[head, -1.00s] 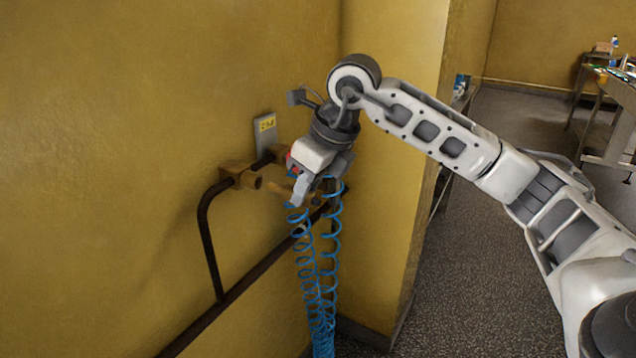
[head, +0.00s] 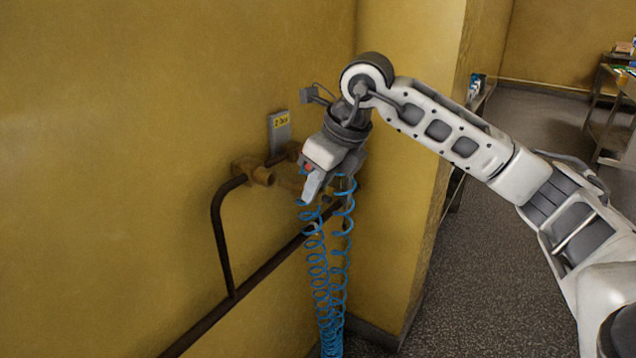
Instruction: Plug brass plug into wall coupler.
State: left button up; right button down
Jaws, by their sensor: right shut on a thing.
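My right gripper (head: 312,190) is in front of the wall pipework, pointing down and to the left. It is shut on the brass plug, which is mostly hidden by the fingers. Blue coiled hose (head: 318,265) hangs below the gripper in two strands. A brass coupler fitting (head: 255,171) sits on the dark pipe at the wall, left of the gripper and visibly apart from it in the picture. More brownish fittings (head: 288,184) show just behind the fingers, partly hidden. A small red part (head: 307,168) shows at the gripper. My left gripper is not in view.
A dark pipe (head: 222,245) bends down the yellow wall to a sloping rail (head: 262,272). A grey plate with a yellow label (head: 279,131) is above the fittings. A wall corner (head: 400,230) stands right behind my arm. Metal tables (head: 612,110) are far right.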

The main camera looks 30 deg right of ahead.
aim_at(292, 183)
jog(key=shift+w+a+r+p, duration=0.1)
jog(key=shift+w+a+p, duration=0.25)
jog(key=shift+w, duration=0.35)
jog(key=shift+w+a+f+p, duration=0.1)
jog(key=shift+w+a+p, duration=0.2)
jog(key=shift+w, duration=0.45)
jog(key=shift+w+a+r+p, duration=0.1)
jog(key=shift+w+a+p, duration=0.2)
jog(key=shift+w, duration=0.4)
dwell(0.4)
jog(key=shift+s+d, duration=0.2)
jog(key=shift+s, duration=0.05)
jog(key=shift+s, duration=0.15)
jog(key=shift+s+d+b, duration=0.25)
jog(key=shift+s+b, duration=0.1)
jog(key=shift+s, duration=0.15)
jog(key=shift+s+d+b, duration=0.35)
jog(key=shift+s+b, duration=0.05)
jog(key=shift+s, duration=0.45)
jog(key=shift+w+a+p, duration=0.4)
jog(key=shift+w, duration=0.5)
jog(key=shift+w+a+p, duration=0.35)
jog(key=shift+w+p, duration=0.05)
jog(key=shift+w, duration=0.45)
dwell(0.6)
jog(key=c, duration=1.2)
grip_release()
jog(key=shift+o, duration=0.2)
